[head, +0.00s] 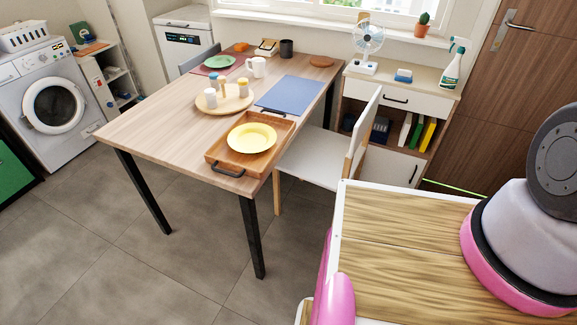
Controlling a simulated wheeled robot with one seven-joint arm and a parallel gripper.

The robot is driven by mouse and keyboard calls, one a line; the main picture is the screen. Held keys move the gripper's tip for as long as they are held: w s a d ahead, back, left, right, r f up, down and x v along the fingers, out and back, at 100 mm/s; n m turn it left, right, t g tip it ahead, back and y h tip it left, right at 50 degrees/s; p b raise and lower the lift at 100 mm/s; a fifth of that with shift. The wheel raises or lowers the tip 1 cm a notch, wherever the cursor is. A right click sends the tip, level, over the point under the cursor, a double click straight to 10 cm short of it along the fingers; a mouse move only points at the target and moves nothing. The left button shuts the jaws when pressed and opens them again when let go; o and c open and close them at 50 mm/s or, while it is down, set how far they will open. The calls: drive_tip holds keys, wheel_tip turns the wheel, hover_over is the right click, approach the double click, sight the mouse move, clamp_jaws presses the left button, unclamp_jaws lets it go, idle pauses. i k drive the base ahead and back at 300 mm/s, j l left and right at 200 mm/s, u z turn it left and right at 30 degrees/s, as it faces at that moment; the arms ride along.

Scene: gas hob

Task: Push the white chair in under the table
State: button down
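The white chair (312,158) stands at the right side of the wooden table (150,125). Its backrest (364,128) is on the side away from the table, with open space between it and the table edge. Most of its white seat shows outside the tabletop; I cannot tell how far the seat's inner edge reaches under it. One light wooden front leg shows near the table edge, and the lower right of the chair is hidden. My gripper is not in view; only parts of my own arm and body show at the right and bottom right.
A tray (215,152) with a yellow plate (252,138) lies near the table's edge. A low cabinet (399,105) with a fan (367,42) and spray bottle (453,66) stands behind the chair. A black table leg (252,238) stands in front. Grey floor (190,240) is clear at left.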

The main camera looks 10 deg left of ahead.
sight(322, 157)
drive_tip(key=u, duration=0.4)
drive_tip(key=i+l+z, duration=0.1)
drive_tip(key=i+z, duration=0.7)
drive_tip(key=i+j+z, duration=0.15)
drive_tip(key=i+z, duration=0.25)
drive_tip(key=k, duration=0.05)
